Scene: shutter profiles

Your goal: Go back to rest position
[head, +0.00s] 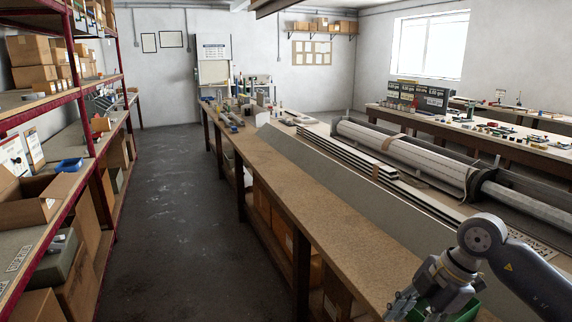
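My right arm comes in from the lower right, over the near end of the long wooden workbench (300,207). My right gripper (396,306) points down and left at the bottom edge of the view, above the bench's near end. Its fingers are small and partly cut off, so I cannot tell whether they are open or shut, or hold anything. My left gripper is not in view. White shutter profiles (335,155) lie in a stack along the bench, and a large rolled shutter (405,154) lies behind them.
A red-framed shelf (83,115) with cardboard boxes stands at the left. The grey floor aisle (172,220) between shelf and bench is clear. Another bench (490,140) with small parts stands at the right.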

